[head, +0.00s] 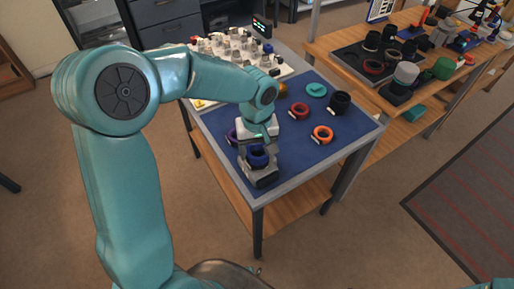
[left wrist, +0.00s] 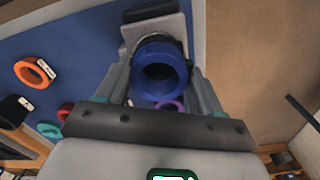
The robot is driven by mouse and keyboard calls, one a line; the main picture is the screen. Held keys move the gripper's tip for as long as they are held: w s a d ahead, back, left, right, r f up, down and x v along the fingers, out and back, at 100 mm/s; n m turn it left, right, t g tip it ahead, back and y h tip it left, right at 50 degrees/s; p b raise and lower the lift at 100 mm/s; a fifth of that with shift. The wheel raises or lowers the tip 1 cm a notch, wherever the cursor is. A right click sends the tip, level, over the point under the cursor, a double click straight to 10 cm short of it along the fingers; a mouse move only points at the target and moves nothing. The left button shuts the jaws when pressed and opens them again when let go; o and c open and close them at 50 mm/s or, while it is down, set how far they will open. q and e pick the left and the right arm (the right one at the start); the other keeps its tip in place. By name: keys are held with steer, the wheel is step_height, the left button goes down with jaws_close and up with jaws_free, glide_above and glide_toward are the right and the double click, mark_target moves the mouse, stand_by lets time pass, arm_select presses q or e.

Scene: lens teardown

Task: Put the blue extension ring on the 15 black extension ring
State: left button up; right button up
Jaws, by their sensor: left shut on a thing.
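The blue extension ring (head: 257,157) is between the fingers of my left gripper (left wrist: 162,88), which is shut on it. The ring also shows in the left wrist view (left wrist: 160,72), its opening facing the camera. It is at a grey and black block (head: 262,178) near the table's front corner; I cannot tell whether they touch. A black ring (head: 340,102) with a small white tag stands at the right of the blue mat; it also shows at the left edge of the wrist view (left wrist: 12,112). Its number is not legible. My right gripper is not in view.
A red ring (head: 299,111), an orange ring (head: 323,133) and a teal disc (head: 316,89) lie on the blue mat (head: 290,146). A purple ring (left wrist: 170,105) is partly hidden. A white tray of small parts (head: 235,52) is behind. The mat's front right is clear.

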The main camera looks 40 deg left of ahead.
mark_target(257, 151)
arm_select(q)
steer(key=shift+f, duration=0.25)
steer(key=o, duration=1.1)
steer(key=shift+w, duration=0.1)
steer(key=shift+r, duration=0.1)
steer(key=shift+r, duration=0.2)
step_height(257, 151, up, 12)
steer(key=shift+p, duration=0.6)
steer(key=shift+f, duration=0.1)
